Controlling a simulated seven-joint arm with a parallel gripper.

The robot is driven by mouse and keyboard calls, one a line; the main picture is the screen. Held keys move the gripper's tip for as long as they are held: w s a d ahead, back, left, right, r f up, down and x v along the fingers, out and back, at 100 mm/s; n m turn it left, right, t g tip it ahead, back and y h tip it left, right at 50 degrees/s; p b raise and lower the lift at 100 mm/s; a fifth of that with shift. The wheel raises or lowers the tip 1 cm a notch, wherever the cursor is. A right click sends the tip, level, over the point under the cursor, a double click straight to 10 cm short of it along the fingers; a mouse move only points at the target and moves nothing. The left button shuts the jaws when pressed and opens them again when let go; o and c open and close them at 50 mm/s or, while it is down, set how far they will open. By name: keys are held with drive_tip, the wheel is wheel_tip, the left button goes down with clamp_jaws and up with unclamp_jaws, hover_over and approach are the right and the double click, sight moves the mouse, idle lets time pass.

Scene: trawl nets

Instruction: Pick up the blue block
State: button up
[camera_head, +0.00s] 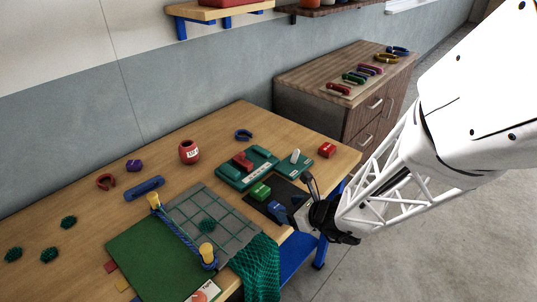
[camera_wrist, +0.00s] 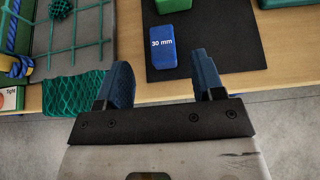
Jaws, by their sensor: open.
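The blue block (camera_wrist: 167,50), with a white "30 mm" label, lies on a black mat (camera_wrist: 222,40) near the table's front edge. In the head view the blue block (camera_head: 277,210) shows just left of my gripper (camera_head: 303,202). In the wrist view my gripper (camera_wrist: 161,74) is open and empty. Its two blue-padded fingers are spread apart, and the block lies ahead of them, roughly in line with the gap and apart from both.
A green block (camera_head: 260,192) lies just beyond the blue one on the mat. Green fixtures (camera_head: 246,170) stand behind. To the left are a grid board (camera_head: 218,214) with a blue rope and a green net (camera_head: 257,268) hanging over the edge. A red block (camera_head: 326,149) sits back right.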

sight(277, 206)
idle(0.3)
drive_tip(key=shift+x, duration=2.6)
drive_tip(key=shift+d+f, duration=0.1)
drive_tip(key=c, duration=1)
drive_tip(key=shift+r, duration=0.95)
drive_tip(key=shift+s+r, duration=0.15)
drive_tip(key=shift+r, duration=0.75)
drive_tip(key=s+d+r, duration=0.1)
drive_tip(key=s+d, duration=0.2)
drive_tip(key=s, duration=1.2)
drive_tip(key=shift+s+d+r, duration=0.15)
drive_tip(key=shift+d, duration=0.05)
